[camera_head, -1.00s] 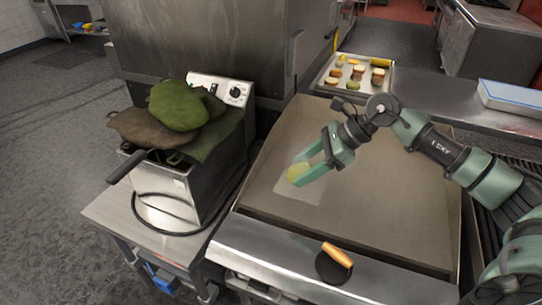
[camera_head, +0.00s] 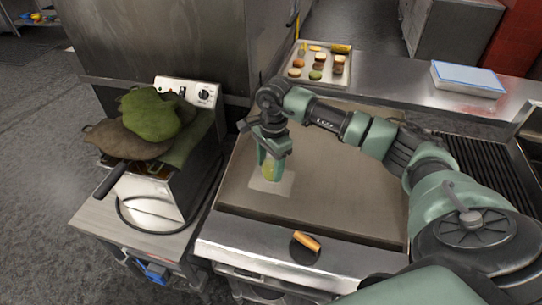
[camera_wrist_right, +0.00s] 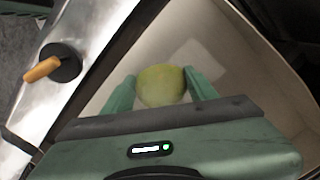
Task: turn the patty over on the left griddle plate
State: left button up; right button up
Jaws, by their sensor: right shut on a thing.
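The patty, a round yellow-green disc (camera_head: 269,172), is between the fingers of my right gripper (camera_head: 268,168). In the right wrist view, the patty (camera_wrist_right: 161,86) sits between the two green fingertips, with its broad face toward the camera. The gripper is shut on it and points down at the griddle plate (camera_head: 330,195). A pale square patch (camera_head: 283,184) lies on the plate right by the patty. I cannot tell whether the patty touches the plate. My left gripper is not in view.
A fryer with green and brown cloth-like items (camera_head: 150,115) stands left of the griddle. A round black knob with an orange handle (camera_head: 306,242) is at the griddle's front. A food tray (camera_head: 298,78) and a blue-topped box (camera_head: 467,80) are behind. The griddle's right part is clear.

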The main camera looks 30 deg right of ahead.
jog(key=n+h, duration=0.1)
jog(key=h, duration=0.1)
jog(key=n+h+p, duration=0.1)
jog(key=n+h, duration=0.1)
jog(key=shift+w+a+t, duration=0.15)
jog(key=shift+t, duration=0.25)
jog(key=n+t+h+b, duration=0.1)
jog(key=b, duration=0.2)
jog(key=f+n+t+h+b, duration=0.1)
jog(key=n+t+b, duration=0.1)
jog(key=b, duration=0.1)
jog(key=d+f+n+t+h+b, duration=0.1)
jog(key=t+b, duration=0.1)
jog(key=shift+n+h+b, duration=0.3)
jog(key=shift+n+b, duration=0.1)
notch_tip(320, 180, down, 4)
jog(key=b, duration=0.3)
jog(key=shift+r, duration=0.25)
jog(key=shift+f+b, duration=0.55)
jog(key=shift+f, duration=0.15)
jog(key=o, duration=1.5)
jog(key=shift+r, duration=0.1)
